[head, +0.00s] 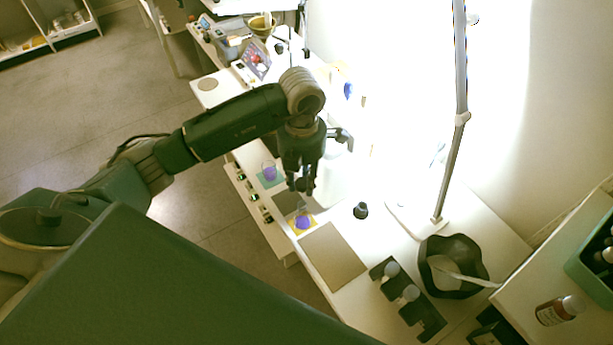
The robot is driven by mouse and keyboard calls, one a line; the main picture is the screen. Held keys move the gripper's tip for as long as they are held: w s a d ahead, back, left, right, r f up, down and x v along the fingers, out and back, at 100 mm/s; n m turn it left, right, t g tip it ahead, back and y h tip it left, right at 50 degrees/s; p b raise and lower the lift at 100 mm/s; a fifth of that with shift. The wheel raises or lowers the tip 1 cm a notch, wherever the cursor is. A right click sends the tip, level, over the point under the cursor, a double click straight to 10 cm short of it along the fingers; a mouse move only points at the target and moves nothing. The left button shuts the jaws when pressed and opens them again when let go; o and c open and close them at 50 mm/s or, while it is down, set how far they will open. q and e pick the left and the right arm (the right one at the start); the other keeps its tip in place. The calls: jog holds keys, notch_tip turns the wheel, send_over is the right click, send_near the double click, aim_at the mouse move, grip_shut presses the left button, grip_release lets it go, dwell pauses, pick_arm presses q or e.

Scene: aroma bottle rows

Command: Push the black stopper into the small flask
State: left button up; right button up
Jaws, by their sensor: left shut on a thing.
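My left gripper (304,188) reaches in from the left and points down over the bench. It is shut on a small dark thing that looks like the black stopper, mostly hidden between the dark fingers. Just below it, a small flask (303,222) with purple liquid stands on a yellow mat (313,229). The fingertips are close above the flask's neck; I cannot tell whether the stopper touches it. My right gripper is not in view.
Another vessel with purple liquid (269,172) stands on a green mat (265,182). A dark stopper-like piece (361,210) stands to the right. A black holder (427,323), a dark bowl (434,287) and a lamp stand (450,165) are nearby. A grey-brown mat (333,257) is bare.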

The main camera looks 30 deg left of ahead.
pick_arm(q)
jog(key=shift+a+f+n, duration=0.15)
jog(key=shift+n, duration=0.25)
jog(key=shift+f+b, duration=0.2)
jog(key=shift+b, duration=0.1)
jog(key=shift+f+b, duration=2.3)
jog(key=shift+f, duration=0.45)
jog(key=shift+b, duration=0.45)
jog(key=shift+f+b, duration=1.35)
jog(key=shift+f, duration=0.1)
jog(key=o, duration=1.1)
